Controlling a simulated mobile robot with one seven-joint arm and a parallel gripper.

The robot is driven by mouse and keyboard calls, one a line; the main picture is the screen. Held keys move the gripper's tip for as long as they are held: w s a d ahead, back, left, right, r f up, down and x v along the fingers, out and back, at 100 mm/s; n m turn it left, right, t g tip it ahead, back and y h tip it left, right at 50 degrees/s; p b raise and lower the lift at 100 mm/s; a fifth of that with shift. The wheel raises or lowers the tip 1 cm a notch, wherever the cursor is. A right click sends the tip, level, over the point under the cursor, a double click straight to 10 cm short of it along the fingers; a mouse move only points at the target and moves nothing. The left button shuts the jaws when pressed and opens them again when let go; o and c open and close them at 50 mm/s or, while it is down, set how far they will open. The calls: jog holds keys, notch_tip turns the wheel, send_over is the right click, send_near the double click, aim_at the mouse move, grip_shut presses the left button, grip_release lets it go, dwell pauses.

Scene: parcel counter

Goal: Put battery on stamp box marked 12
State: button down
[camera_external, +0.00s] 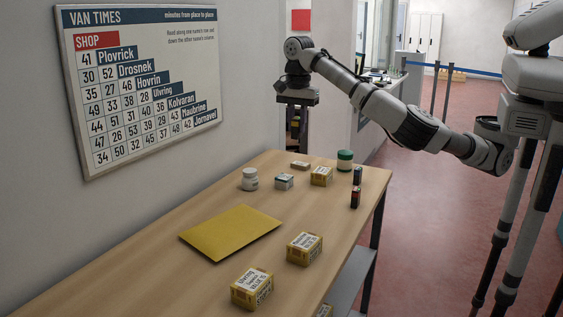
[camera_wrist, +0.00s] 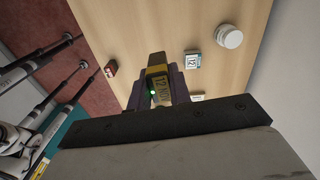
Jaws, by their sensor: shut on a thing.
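My gripper (camera_external: 297,118) is raised well above the far part of the counter. In the wrist view its fingers are shut on a small yellow thing with a label (camera_wrist: 162,88) that seems to read "12 NOV"; what it is cannot be told surely. A red and dark upright battery (camera_external: 354,197) stands near the counter's right edge and also shows in the wrist view (camera_wrist: 110,68). A darker one (camera_external: 357,175) stands behind it. A small white and teal box (camera_external: 284,181) sits left of them; the wrist view shows "12" on it (camera_wrist: 193,60).
A white jar (camera_external: 250,179), a yellow box (camera_external: 321,176), a small flat box (camera_external: 299,164) and a green-lidded jar (camera_external: 345,160) stand around there. A yellow envelope (camera_external: 230,233) and labelled parcels (camera_external: 304,248) lie nearer. A wall board (camera_external: 140,80) hangs at left.

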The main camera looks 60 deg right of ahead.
jog(key=w+d+r+p, duration=0.2)
jog(key=w+d+p, duration=0.1)
jog(key=w+d, duration=0.65)
send_over(284, 176)
jog(key=shift+m, duration=0.4)
notch_tip(284, 176, down, 16)
jog(key=shift+r, duration=0.25)
jog(key=shift+f+p, duration=0.5)
jog(key=shift+f, duration=1.7)
jog(key=c, duration=1.7)
grip_release()
jog(key=shift+f, duration=0.15)
jog(key=shift+c, duration=0.2)
jog(key=o, duration=0.4)
jog(key=shift+o, duration=0.2)
